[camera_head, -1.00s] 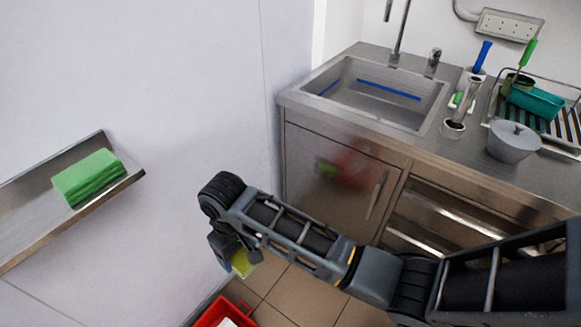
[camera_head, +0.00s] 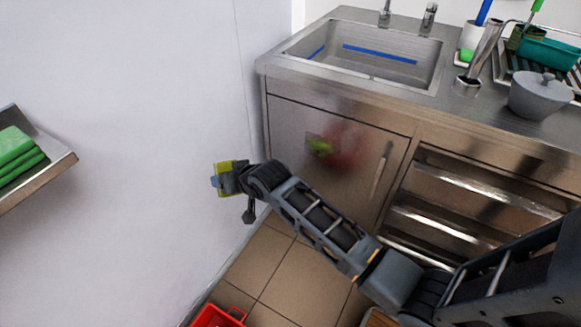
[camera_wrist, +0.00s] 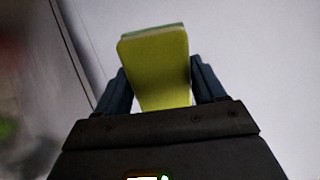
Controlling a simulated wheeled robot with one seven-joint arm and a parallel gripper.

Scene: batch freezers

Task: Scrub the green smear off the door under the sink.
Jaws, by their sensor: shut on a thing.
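The steel door (camera_head: 345,190) under the sink carries a green smear (camera_head: 320,147), left of its vertical handle. A reddish blur lies on the door right of the smear. My gripper (camera_head: 222,181) is shut on a yellow sponge (camera_head: 233,167) with a green layer. In the wrist view the sponge (camera_wrist: 155,70) stands up between both fingers. The gripper is left of the door, in front of the white wall, and the sponge appears apart from the door. A blurred green patch (camera_wrist: 8,128) shows at the left edge of the wrist view.
The sink (camera_head: 365,55) is set in the steel counter above the door. Open shelves (camera_head: 465,195) are to its right. A grey lidded pot (camera_head: 540,95) stands on the counter. A wall shelf (camera_head: 45,180) holds green cloths (camera_head: 15,155). A red container (camera_head: 218,317) is on the floor.

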